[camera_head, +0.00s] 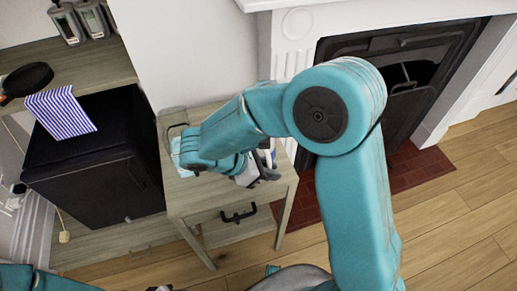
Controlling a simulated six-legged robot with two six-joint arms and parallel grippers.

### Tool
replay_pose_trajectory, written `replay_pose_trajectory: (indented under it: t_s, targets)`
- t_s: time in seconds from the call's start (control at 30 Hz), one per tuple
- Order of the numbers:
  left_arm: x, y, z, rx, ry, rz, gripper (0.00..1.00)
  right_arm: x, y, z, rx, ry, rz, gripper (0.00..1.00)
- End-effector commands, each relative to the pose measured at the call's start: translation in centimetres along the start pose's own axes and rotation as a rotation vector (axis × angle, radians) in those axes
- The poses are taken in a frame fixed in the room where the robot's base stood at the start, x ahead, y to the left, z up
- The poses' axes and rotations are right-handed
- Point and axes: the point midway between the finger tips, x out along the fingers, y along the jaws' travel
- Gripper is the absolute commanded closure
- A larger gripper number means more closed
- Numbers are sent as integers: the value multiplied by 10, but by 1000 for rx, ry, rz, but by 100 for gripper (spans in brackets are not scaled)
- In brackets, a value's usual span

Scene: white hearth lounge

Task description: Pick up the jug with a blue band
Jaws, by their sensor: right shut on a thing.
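A small wooden side table (188,207) stands left of the fireplace. My right arm reaches over it, and my right gripper (258,176) is low over the table's right part. It is shut on a pale thing with a bit of blue (269,155), which I take to be the jug with a blue band. The arm and gripper hide most of it, and I cannot tell whether it is lifted off the table.
A pale blue item (184,152) and a grey-beige object (173,117) are at the table's left side. A black cabinet (95,180) with a striped cloth (60,112) stands left. A dark pan (27,79) lies on the counter.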

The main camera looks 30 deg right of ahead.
Motion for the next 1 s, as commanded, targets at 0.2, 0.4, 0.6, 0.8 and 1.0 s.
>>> replay_pose_trajectory:
  t_s: [0.2,0.4,0.6,0.8,1.0]
  targets:
    - [0,0,0,0,0,0,57,-1,1,1,4,-1,4,100]
    - [0,0,0,0,0,0,57,-1,1,1,3,-1,3,100]
    - [-3,1,0,0,0,0,57,-10,1,10,4,-1,4,100]
    - [-11,4,0,0,0,0,57,-36,1,35,8,2,6,100]
    - [-23,8,0,0,0,0,57,-78,1,77,8,3,6,100]
